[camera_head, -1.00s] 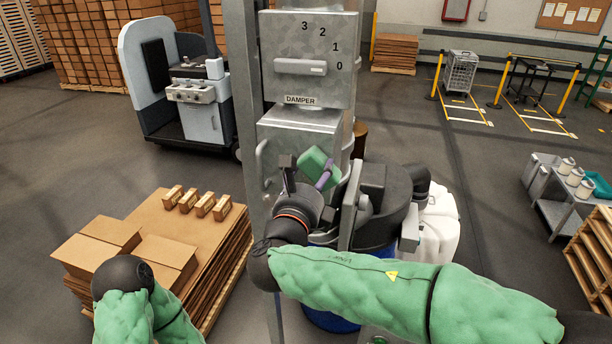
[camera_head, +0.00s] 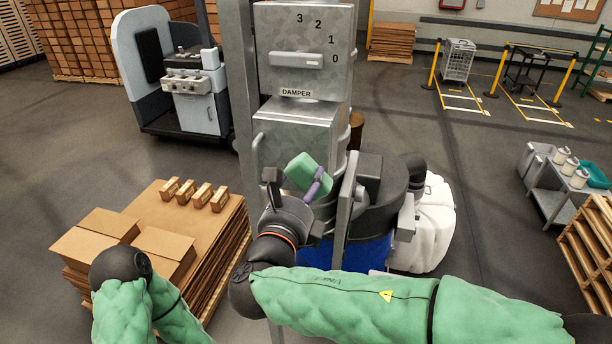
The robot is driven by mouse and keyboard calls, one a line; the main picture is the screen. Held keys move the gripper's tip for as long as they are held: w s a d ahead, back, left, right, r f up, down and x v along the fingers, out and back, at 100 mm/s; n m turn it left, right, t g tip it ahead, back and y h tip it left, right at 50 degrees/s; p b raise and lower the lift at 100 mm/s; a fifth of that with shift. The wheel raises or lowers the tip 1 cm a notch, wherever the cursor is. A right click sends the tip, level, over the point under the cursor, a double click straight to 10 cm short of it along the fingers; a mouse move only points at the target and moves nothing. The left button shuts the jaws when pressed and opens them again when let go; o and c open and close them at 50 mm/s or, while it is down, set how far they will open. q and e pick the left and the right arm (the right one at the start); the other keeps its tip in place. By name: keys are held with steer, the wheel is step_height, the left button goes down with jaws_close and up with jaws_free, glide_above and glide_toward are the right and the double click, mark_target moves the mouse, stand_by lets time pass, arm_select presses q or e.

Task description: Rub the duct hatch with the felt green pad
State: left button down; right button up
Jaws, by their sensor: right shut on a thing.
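My right gripper (camera_head: 294,194) is shut on the green pad (camera_head: 306,173), which has a purple handle. The pad is held tilted in front of the lower grey metal duct box (camera_head: 290,128), below the damper box. The duct hatch is hard to make out; a curved handle (camera_head: 257,154) shows at the left edge of the lower box, and my right gripper and the pad hide part of its front. I cannot tell if the pad touches the metal. My left arm shows at the lower left, but its gripper is out of view.
The damper box (camera_head: 303,50) with a lever and numbers is above. An upright grey plate (camera_head: 345,212) and a dark drum (camera_head: 385,205) stand right of the pad. A cardboard stack (camera_head: 225,232) with small boxes lies left.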

steer(key=shift+s+a, duration=0.1)
steer(key=shift+s, duration=0.25)
steer(key=shift+p+v, duration=0.35)
steer(key=shift+v, duration=1)
steer(key=shift+s, duration=0.1)
steer(key=shift+a, duration=0.1)
